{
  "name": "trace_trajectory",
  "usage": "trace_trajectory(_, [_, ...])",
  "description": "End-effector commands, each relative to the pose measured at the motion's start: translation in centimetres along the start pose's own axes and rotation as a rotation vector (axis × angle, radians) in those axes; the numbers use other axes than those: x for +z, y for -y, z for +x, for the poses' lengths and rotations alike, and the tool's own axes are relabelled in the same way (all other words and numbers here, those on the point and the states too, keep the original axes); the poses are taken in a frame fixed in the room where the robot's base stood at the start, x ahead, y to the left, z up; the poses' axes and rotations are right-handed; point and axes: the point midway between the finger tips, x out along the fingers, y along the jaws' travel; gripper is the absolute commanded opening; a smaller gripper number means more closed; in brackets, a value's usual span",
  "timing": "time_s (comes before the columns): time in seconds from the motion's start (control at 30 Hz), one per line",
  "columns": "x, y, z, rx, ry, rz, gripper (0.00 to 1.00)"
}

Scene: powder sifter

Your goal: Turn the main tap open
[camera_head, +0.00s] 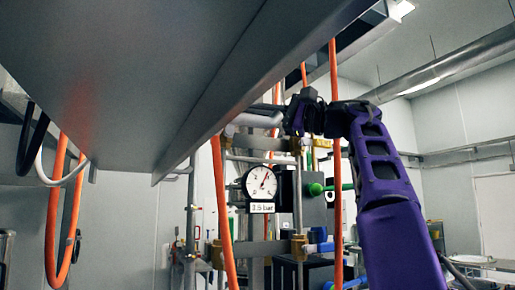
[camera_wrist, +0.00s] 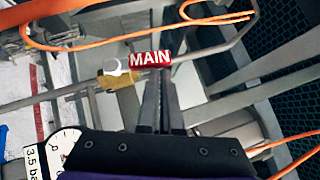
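The main tap shows in the wrist view as a brass valve body (camera_wrist: 124,80) with a pale round cap and a red piece marked MAIN (camera_wrist: 150,59). The MAIN piece lies just beyond the fingertips of my gripper (camera_wrist: 160,76), slightly left of them. The dark fingers run close together with no clear gap. Nothing can be seen held between them, and I cannot tell whether they touch the red piece. In the head view my gripper (camera_head: 300,116) is by the upper pipework, near a brass fitting (camera_head: 304,145). The tap's handle cannot be made out there.
A pressure gauge (camera_head: 260,183) with a label reading 3.5 bar is below the pipes. Orange hoses (camera_head: 222,215) hang around the work area. A large grey metal panel (camera_head: 130,70) fills the upper left. Pipes and frame bars crowd the space around my gripper.

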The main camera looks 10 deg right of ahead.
Motion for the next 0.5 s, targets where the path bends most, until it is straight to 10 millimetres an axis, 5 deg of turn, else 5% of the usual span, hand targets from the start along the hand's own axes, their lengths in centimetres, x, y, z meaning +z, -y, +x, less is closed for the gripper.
trace_trajectory(0.5, [0.82, 0.35, 0.65, -0.002, 0.004, -0.001, 0.0])
